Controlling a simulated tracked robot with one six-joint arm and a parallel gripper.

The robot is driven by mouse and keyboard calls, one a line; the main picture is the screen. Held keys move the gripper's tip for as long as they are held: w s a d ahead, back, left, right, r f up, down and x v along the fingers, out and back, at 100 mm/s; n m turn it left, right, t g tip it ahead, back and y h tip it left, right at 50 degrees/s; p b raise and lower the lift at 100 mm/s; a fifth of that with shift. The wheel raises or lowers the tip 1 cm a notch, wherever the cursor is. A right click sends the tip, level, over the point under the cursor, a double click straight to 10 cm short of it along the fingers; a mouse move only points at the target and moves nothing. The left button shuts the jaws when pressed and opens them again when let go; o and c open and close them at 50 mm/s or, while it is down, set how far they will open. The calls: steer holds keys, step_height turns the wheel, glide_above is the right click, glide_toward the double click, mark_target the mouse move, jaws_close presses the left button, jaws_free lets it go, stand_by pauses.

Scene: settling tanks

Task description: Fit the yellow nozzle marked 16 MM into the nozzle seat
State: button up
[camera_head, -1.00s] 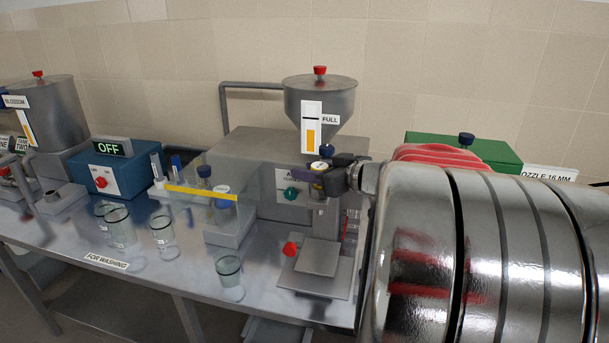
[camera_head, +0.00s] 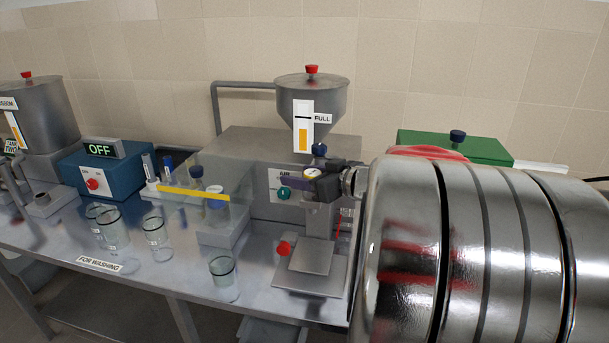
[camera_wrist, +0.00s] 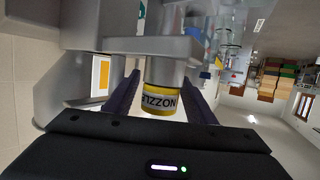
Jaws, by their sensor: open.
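The yellow nozzle (camera_wrist: 165,102) shows in the wrist view, its lettering upside down and partly readable as NOZZLE. It lies against the end of a grey cylinder (camera_wrist: 165,68); I cannot tell how deep any fit is. My gripper (camera_wrist: 163,84) is open, with one dark purple finger on each side of the nozzle. In the head view my gripper (camera_head: 303,185) is at the filling machine (camera_head: 257,150), below its hopper. A small round yellow-and-white part (camera_head: 312,174) shows there, with my gripper hiding much around it. The seat is not clearly seen.
A red-knobbed plate stand (camera_head: 312,262) is below my gripper. A clear guard with a yellow edge (camera_head: 197,192) stands to the left. Glass beakers (camera_head: 223,278) are on the bench front. A green box (camera_head: 455,147) is behind my arm, at right.

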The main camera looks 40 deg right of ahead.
steer(key=v, duration=1.1)
steer(key=shift+s+r, duration=0.15)
steer(key=shift+s, duration=0.25)
stand_by(0.3)
